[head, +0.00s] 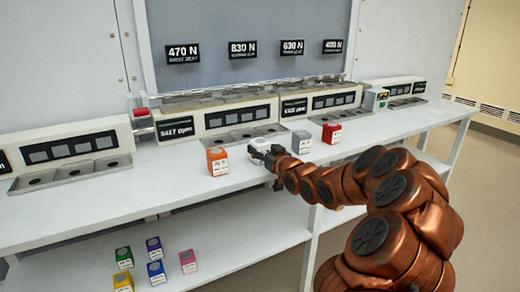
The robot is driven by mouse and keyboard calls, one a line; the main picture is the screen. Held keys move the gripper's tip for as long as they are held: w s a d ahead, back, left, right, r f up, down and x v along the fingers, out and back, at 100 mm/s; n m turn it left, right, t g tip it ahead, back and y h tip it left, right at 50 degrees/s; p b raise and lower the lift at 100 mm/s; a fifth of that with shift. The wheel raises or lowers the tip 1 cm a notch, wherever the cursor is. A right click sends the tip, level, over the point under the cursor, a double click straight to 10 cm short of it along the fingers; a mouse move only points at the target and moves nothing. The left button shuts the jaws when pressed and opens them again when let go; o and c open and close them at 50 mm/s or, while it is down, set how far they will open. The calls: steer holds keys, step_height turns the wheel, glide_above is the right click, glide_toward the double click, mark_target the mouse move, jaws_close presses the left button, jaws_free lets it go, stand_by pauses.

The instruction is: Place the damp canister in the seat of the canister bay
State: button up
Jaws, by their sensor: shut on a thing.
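My gripper (263,155) is over the bench top and shut on a white canister (258,143), which is partly hidden by the fingers. An orange canister (217,161) stands to its left, and a grey canister (301,142) and a red canister (331,132) stand to its right. The labels are too small to read, so I cannot tell which is called damp. Canister bays with round seats stand along the back: a left bay (70,173), a middle bay (245,134) behind my gripper, and a bay to its right (320,117).
The white bench (180,190) has free room along its front. Several coloured canisters, such as a pink one (188,261), stand on the lower shelf (225,245). Force signs (243,48) hang on the back panel.

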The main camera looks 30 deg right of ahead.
steer(key=o, duration=1.2)
steer(key=shift+o, duration=0.2)
steer(key=shift+f, duration=0.1)
